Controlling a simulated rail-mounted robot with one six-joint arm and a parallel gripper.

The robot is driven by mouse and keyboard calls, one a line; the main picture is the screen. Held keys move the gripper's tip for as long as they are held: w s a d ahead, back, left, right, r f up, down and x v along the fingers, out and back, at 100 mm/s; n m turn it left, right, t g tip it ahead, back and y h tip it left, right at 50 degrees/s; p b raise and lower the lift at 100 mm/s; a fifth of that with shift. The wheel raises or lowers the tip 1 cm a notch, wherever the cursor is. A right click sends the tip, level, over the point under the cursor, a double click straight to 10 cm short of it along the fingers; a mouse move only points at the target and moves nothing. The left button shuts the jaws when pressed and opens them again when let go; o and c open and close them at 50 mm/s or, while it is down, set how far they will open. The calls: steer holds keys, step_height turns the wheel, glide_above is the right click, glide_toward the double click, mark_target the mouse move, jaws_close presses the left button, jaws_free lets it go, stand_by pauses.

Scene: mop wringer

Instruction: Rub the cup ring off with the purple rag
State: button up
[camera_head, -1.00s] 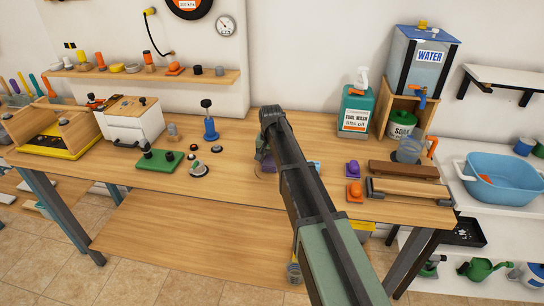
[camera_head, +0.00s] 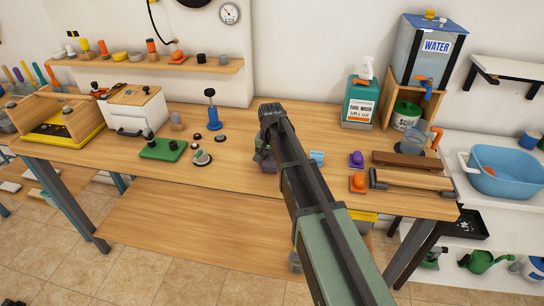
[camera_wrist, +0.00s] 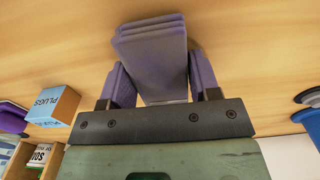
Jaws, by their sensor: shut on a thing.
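The purple rag (camera_wrist: 152,58) is a folded, layered block between the fingers of my gripper (camera_wrist: 160,84) in the wrist view. My gripper is shut on it, low over the wooden bench top (camera_wrist: 245,40). In the head view, a small part of the rag (camera_head: 269,165) shows beside my arm, near the middle of the bench. I cannot make out the cup ring in either view; my arm, gripper and rag cover part of the bench there. I cannot tell whether the rag touches the wood.
A light blue PLUGS box (camera_head: 316,157) stands just right of my gripper. Purple (camera_head: 356,159) and orange (camera_head: 357,182) blocks lie farther right. A green board (camera_head: 163,149) and small round parts lie left. Bare wood lies between them and my gripper.

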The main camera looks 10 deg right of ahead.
steer(key=shift+s+a+r, duration=0.1)
steer(key=shift+s+a, duration=0.2)
steer(key=shift+s, duration=0.35)
steer(key=shift+s+a, duration=0.25)
steer(key=shift+s, duration=0.35)
steer(key=shift+w+a, duration=0.2)
steer(key=shift+a, duration=0.15)
steer(key=shift+w+d, duration=0.2)
steer(key=shift+w, duration=0.35)
steer(key=shift+w+d, duration=0.2)
steer(key=shift+w, duration=0.3)
steer(key=shift+w+d, duration=0.6)
steer(key=shift+w, duration=0.65)
steer(key=shift+w+d, duration=0.65)
steer(key=shift+w, duration=0.65)
steer(key=shift+w+d, duration=0.6)
steer(key=shift+w, duration=0.65)
steer(key=shift+s+a, duration=0.3)
steer(key=shift+s, duration=0.35)
steer(key=shift+s+a, duration=0.25)
steer(key=shift+s, duration=0.35)
steer(key=shift+s+a, duration=0.55)
steer(key=shift+s, duration=0.65)
steer(key=shift+s+a, duration=0.6)
steer(key=shift+s, duration=0.65)
steer(key=shift+s+a, duration=0.55)
steer(key=shift+s, duration=0.65)
